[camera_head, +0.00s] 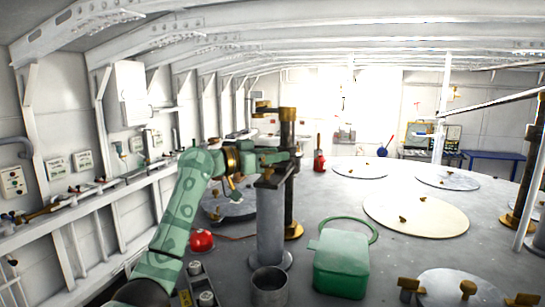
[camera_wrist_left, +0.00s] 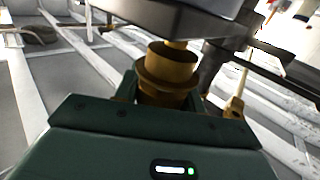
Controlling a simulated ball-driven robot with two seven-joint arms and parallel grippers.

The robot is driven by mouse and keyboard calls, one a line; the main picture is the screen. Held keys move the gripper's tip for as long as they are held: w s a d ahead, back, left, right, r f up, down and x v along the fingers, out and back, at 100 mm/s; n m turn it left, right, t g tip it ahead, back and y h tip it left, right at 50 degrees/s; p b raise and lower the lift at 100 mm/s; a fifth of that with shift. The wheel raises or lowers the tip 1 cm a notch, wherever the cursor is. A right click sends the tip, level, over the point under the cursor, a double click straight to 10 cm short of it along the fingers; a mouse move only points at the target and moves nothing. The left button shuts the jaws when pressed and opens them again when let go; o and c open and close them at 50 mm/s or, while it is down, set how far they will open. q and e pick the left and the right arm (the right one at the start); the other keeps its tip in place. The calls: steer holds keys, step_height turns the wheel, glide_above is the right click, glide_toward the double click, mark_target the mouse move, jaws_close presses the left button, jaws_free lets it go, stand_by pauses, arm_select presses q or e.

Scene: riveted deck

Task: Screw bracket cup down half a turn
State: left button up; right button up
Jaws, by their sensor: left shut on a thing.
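The bracket cup (camera_wrist_left: 168,78) is a brass, collared, round piece in the left wrist view. It sits below a dark bracket plate (camera_wrist_left: 185,15), with a short yellow stem between them. My left gripper (camera_wrist_left: 165,98) has its dark green fingers on either side of the cup and is shut on it. In the head view the left gripper (camera_head: 288,156) is at the upper part of a dark post with brass fittings (camera_head: 288,130). The cup cannot be made out clearly there. My right gripper is not in view.
A grey pedestal (camera_head: 270,225) stands just below the gripper. A green box (camera_head: 341,262), a metal bucket (camera_head: 269,287) and a red dome (camera_head: 201,240) are on the deck nearby. Round hatch covers (camera_head: 415,215) with brass knobs lie to the right, with bare deck between them.

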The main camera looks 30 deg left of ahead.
arm_select(q)
steer(key=m+g+h, duration=0.2)
steer(key=m+h, duration=0.1)
steer(key=shift+s+r+h, duration=0.15)
steer(key=shift+r+h, duration=0.15)
steer(key=shift+s+d+m+g+h, duration=0.15)
steer(key=shift+m+g+h, duration=0.65)
steer(key=shift+g, duration=0.25)
steer(key=shift+s+d+m+g+h, duration=0.1)
steer(key=shift+m+g+h, duration=0.6)
steer(key=shift+g+h, duration=0.3)
steer(key=shift+r+m+g+p, duration=0.1)
steer(key=shift+m+g+p, duration=0.2)
steer(key=shift+g, duration=0.15)
steer(key=o, duration=1)
steer(key=shift+c, duration=0.2)
steer(key=shift+f, duration=0.2)
steer(key=shift+s+a, duration=0.1)
